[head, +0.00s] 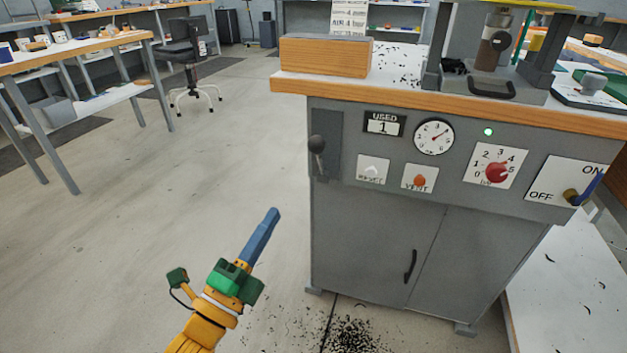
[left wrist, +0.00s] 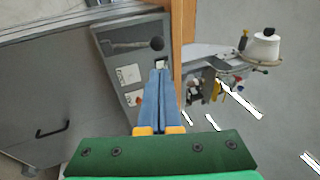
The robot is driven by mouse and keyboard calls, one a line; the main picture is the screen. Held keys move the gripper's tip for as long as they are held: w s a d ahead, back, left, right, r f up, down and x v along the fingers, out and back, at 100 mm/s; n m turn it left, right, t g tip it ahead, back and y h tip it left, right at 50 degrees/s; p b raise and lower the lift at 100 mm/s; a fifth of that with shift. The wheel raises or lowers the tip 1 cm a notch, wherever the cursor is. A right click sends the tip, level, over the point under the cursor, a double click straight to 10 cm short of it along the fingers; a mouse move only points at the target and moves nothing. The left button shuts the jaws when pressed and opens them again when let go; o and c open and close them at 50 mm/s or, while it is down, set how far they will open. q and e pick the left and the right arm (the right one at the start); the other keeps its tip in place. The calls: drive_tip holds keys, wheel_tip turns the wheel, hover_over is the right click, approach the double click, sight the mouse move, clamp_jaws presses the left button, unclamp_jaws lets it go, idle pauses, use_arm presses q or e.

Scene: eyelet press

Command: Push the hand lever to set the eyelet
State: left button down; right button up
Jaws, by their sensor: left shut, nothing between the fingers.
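The hand lever (head: 316,146) has a black ball knob and sits in a dark slot at the left end of the grey cabinet's front panel. In the left wrist view the lever (left wrist: 134,46) shows as a rod ending in the black ball, above my fingertips in the picture. My left gripper (head: 271,215) has blue fingers, shut and empty, and is in front of the cabinet, left of and below the lever in the head view. Its fingertips (left wrist: 160,73) look apart from the knob. The press (head: 490,62) stands on the bench top. My right gripper is out of view.
The panel carries a counter (head: 383,124) reading 1, a gauge (head: 433,136), a lit green lamp (head: 488,132), a red-knobbed dial (head: 497,171) and a blue-handled ON/OFF switch (head: 584,189). A wooden block (head: 325,57) lies on the bench. Floor left of the cabinet is open.

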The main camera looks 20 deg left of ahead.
sight(313, 150)
use_arm(q)
drive_tip(key=x, duration=1.3)
drive_tip(key=shift+w+r+b, duration=0.1)
drive_tip(key=shift+w+b, duration=0.2)
drive_tip(key=shift+b, duration=0.05)
drive_tip(key=shift+w+r, duration=0.1)
drive_tip(key=shift+w, duration=0.1)
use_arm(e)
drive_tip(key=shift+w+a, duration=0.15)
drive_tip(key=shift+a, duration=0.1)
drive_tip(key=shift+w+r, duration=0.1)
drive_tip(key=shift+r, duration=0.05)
